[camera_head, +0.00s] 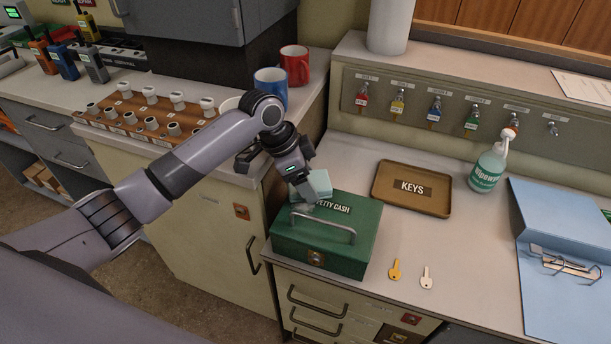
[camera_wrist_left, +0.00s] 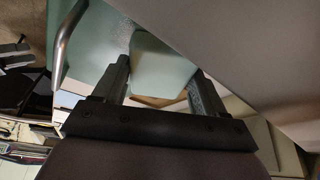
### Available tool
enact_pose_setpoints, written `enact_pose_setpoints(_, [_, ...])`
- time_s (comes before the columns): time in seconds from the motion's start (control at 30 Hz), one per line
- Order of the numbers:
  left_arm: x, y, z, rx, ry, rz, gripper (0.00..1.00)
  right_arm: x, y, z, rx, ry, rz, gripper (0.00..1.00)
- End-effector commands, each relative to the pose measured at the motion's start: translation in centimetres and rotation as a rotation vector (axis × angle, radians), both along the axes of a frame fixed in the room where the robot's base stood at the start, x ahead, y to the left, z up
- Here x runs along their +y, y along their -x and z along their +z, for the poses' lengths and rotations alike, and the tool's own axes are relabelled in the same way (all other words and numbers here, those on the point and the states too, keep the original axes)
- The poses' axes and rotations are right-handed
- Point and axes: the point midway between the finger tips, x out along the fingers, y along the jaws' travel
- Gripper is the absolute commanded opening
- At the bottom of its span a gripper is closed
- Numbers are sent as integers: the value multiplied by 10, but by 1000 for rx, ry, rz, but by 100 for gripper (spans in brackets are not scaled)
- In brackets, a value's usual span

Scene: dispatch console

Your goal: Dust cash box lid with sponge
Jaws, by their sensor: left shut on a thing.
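The green cash box (camera_head: 340,262), labelled PETTY CASH, sits at the left front of the counter with its lid down and a metal handle across the top. My left gripper (camera_head: 306,197) is at the back left of the lid, shut on a pale blue-green sponge (camera_head: 320,183). In the left wrist view the sponge (camera_wrist_left: 160,68) is between the two fingers, with the green lid (camera_wrist_left: 100,45) and the handle (camera_wrist_left: 66,40) beside it. The sponge is at the lid, but I cannot tell whether it touches it. My right gripper is not in view.
Mugs (camera_head: 295,64) and a rack of knobs (camera_head: 150,110) are at the left.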

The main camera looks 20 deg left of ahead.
Motion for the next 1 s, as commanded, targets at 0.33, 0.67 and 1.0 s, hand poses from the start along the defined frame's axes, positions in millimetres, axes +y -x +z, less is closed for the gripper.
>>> enact_pose_setpoints(0.33, [0,1,-5,1,0,0,43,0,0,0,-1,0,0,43])
enact_pose_setpoints(0.67, [1,22,-3,4,-2,0,43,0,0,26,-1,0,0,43])
enact_pose_setpoints(1.0, [1,37,-4,2,0,1,43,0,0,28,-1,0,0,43])
